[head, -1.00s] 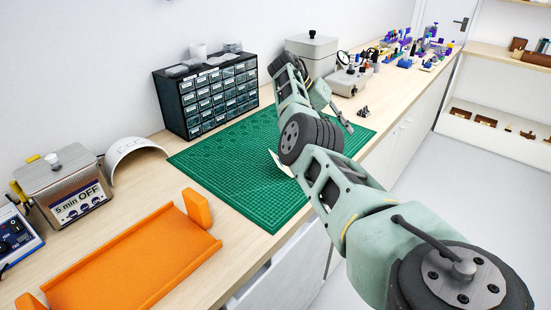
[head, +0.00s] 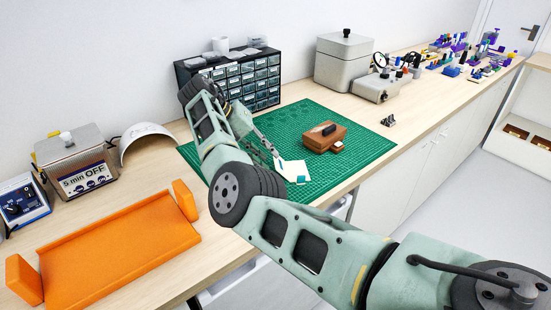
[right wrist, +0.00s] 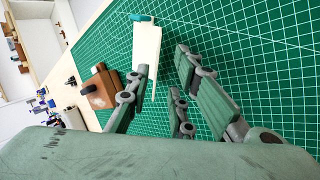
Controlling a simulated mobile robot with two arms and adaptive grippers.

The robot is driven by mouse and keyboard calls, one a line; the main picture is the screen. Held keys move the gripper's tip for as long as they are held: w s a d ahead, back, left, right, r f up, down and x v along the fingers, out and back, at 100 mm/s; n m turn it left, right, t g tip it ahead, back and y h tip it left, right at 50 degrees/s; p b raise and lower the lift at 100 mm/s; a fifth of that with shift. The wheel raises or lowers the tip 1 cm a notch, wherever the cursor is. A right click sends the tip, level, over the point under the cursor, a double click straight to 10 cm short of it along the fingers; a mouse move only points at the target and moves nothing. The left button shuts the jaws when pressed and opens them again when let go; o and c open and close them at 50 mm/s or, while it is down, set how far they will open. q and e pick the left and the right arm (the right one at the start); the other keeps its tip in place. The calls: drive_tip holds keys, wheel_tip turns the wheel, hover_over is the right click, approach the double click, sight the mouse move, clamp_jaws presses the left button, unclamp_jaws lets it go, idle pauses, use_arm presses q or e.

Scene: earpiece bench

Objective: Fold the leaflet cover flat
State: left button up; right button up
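The leaflet (head: 292,169) is a small pale sheet with a teal piece at its near corner, on the green cutting mat (head: 355,130). In the right wrist view the cream leaflet (right wrist: 149,48) looks like a narrow strip with the teal piece at its top end. My right gripper (head: 274,153) is right by it, over the mat. In the wrist view the right gripper's fingers (right wrist: 163,62) stand apart, with one fingertip overlapping the leaflet's edge; I cannot tell whether it touches. My left gripper is not in view.
An orange tray (head: 120,250) lies to the left. A drawer cabinet (head: 262,80) and a grey box (head: 340,65) stand behind. The mat's right part is clear.

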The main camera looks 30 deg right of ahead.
sight(275, 160)
drive_tip(key=x, duration=0.2)
drive_tip(key=shift+s+d+f, duration=0.15)
drive_tip(key=shift+s+d, duration=0.05)
drive_tip(key=shift+d, duration=0.25)
drive_tip(key=shift+s+d+f, duration=0.1)
drive_tip(key=shift+d+f, duration=0.1)
drive_tip(key=shift+f, duration=0.2)
clamp_jaws()
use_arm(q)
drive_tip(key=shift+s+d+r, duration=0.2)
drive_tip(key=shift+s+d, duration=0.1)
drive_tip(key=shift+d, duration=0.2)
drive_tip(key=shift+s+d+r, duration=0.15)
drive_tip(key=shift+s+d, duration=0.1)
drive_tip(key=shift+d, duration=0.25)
